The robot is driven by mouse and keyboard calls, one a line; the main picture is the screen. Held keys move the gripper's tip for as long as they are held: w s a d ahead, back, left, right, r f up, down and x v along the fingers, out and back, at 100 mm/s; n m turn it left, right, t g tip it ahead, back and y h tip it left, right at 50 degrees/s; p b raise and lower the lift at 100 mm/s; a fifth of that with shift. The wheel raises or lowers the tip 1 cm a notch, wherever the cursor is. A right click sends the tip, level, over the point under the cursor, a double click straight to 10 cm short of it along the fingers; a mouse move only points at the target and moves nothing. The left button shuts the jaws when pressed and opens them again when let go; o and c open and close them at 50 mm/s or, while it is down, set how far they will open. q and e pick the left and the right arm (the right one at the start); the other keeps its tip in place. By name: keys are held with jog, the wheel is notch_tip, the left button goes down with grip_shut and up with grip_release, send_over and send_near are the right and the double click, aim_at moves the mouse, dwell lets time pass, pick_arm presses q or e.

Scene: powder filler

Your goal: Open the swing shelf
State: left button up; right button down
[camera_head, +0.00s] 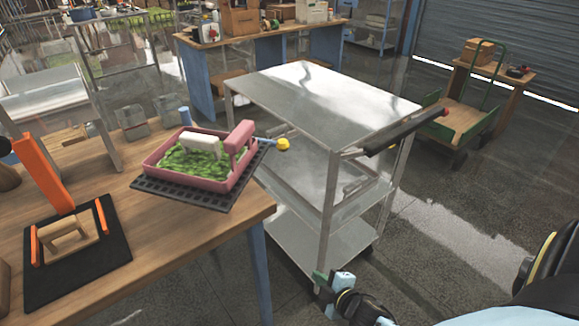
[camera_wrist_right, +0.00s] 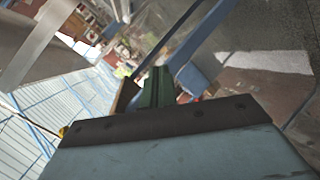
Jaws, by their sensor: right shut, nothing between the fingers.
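No part is clearly recognisable as the swing shelf. A black perforated plate (camera_head: 147,184) lies at the right edge of the wooden table, under a pink tray (camera_head: 232,182) with green filling and a white block. A rod with a yellow knob (camera_head: 283,144) sticks out to the right beside the tray. My right gripper (camera_head: 321,281) is shut and empty, low in front of the metal cart and apart from the plate and knob. Its green fingers also show in the wrist view (camera_wrist_right: 157,86). My left gripper is out of view.
The metal cart (camera_head: 305,88) with a dark handle (camera_head: 405,130) stands right of the wooden table (camera_head: 175,238). An orange-and-black stand (camera_head: 100,262) is on the table's left part. Open floor (camera_head: 480,215) lies right of the cart.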

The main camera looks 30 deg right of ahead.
jog(key=w+r+n+t+y, duration=0.1)
jog(key=w+r+n+t, duration=0.15)
jog(key=r, duration=0.65)
jog(key=w+r+n+t+y, duration=0.15)
jog(key=r+n, duration=0.25)
jog(key=r, duration=0.4)
jog(key=w+r+n+t, duration=0.2)
jog(key=r+n+t, duration=0.1)
jog(key=r, duration=0.6)
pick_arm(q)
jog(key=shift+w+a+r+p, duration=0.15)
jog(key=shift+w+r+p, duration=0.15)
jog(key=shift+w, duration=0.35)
pick_arm(e)
jog(key=w+d+r, duration=0.1)
jog(key=w+r, duration=0.1)
jog(key=w, duration=1)
jog(key=shift+w+d, duration=0.15)
jog(key=shift+d, duration=0.2)
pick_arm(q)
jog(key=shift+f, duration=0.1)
